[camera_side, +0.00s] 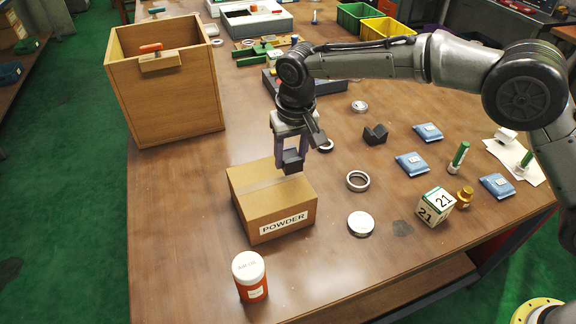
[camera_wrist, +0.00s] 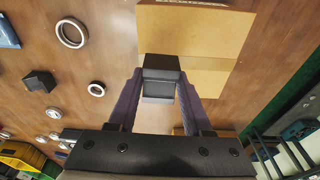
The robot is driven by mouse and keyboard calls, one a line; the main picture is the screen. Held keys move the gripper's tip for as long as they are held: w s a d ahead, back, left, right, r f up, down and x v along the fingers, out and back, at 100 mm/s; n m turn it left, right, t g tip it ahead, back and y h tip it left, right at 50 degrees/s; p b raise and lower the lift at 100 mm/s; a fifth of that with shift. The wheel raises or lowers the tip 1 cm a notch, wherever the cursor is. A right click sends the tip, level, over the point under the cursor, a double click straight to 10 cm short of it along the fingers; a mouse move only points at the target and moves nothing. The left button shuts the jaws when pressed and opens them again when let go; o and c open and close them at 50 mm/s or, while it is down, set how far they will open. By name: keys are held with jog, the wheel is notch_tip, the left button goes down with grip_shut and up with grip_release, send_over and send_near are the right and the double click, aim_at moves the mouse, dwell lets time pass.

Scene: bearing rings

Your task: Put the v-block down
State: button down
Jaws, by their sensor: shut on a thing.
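My gripper (camera_side: 291,152) points down and is shut on a dark v-block (camera_side: 292,162). In the wrist view the v-block (camera_wrist: 162,78) sits between the two purple fingers of my gripper (camera_wrist: 160,84). In the side view it appears at the back right edge of the cardboard box (camera_side: 265,200) labelled "POWDER". In the wrist view it overlaps the near edge of the box (camera_wrist: 205,32). I cannot tell whether it touches the box. Another dark v-shaped block (camera_side: 375,135) lies on the table to the right.
A red jar (camera_side: 252,287) with a white lid stands in front of the box. Metal rings (camera_side: 358,181), blue packets (camera_side: 411,164) and a "21" cube (camera_side: 436,205) lie to the right. A wooden bin (camera_side: 165,100) stands back left. The table's left front area (camera_side: 175,235) is clear.

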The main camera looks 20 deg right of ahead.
aim_at(289, 159)
jog(key=shift+w+a+f, duration=0.2)
jog(key=shift+w+f, duration=0.1)
jog(key=shift+w, duration=0.05)
jog(key=shift+f, duration=1.5)
jog(key=shift+f, duration=0.2)
jog(key=shift+c, duration=1.6)
grip_release()
jog(key=shift+f, duration=0.1)
jog(key=r, duration=0.4)
jog(key=s+r, duration=0.1)
jog(key=r, duration=0.3)
jog(key=s+r, duration=0.1)
jog(key=r, duration=0.3)
jog(key=shift+r, duration=0.15)
